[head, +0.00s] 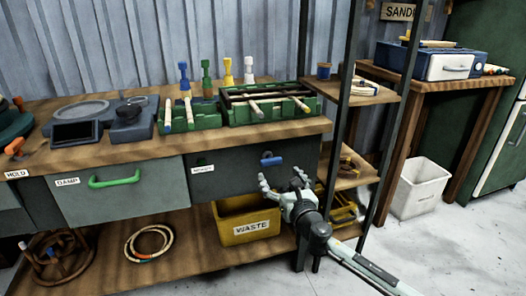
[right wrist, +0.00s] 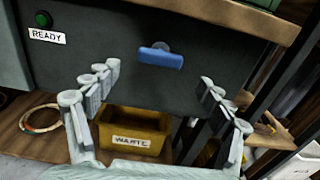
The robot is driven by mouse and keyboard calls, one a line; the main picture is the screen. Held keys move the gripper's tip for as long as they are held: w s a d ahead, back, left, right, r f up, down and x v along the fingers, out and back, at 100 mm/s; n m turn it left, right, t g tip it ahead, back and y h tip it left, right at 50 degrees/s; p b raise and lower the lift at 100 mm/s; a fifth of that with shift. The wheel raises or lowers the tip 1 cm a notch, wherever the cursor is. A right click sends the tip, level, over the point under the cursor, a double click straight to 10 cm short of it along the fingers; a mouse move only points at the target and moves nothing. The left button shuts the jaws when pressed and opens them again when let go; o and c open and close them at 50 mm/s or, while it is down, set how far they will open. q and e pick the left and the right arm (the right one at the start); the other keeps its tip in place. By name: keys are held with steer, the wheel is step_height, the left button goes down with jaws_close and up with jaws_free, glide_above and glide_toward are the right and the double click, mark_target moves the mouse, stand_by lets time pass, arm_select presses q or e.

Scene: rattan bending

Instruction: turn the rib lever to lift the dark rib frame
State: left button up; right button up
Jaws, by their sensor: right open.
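A blue lever (head: 271,160) sits on the front of the dark panel (head: 225,172) under the bench top. In the right wrist view the lever (right wrist: 160,57) lies roughly level, ahead of and between my fingers, with a round dark pivot behind it. My right gripper (head: 283,182) is open and empty, below and in front of the lever, apart from it. It also shows in the right wrist view (right wrist: 160,76). Dark bars (head: 262,94), perhaps the rib frame, lie low in the green tray (head: 234,119) on the bench. My left gripper is out of view.
A yellow WASTE bin (head: 247,220) stands on the lower shelf below the lever. A dark post (head: 340,120) of the shelf rack rises to the right. A drawer with a green handle (head: 114,178) is on the left. Open floor lies in front.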

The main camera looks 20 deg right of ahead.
mark_target(272, 163)
steer(key=shift+w, duration=0.7)
steer(key=w+b, duration=0.1)
steer(key=w, duration=0.5)
steer(key=shift+w+a+r, duration=0.1)
steer(key=shift+w, duration=0.15)
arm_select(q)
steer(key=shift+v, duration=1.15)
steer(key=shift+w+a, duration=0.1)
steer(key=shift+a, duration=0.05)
arm_select(e)
steer(key=shift+c, duration=0.6)
steer(key=c, duration=1)
steer(key=shift+c, duration=0.2)
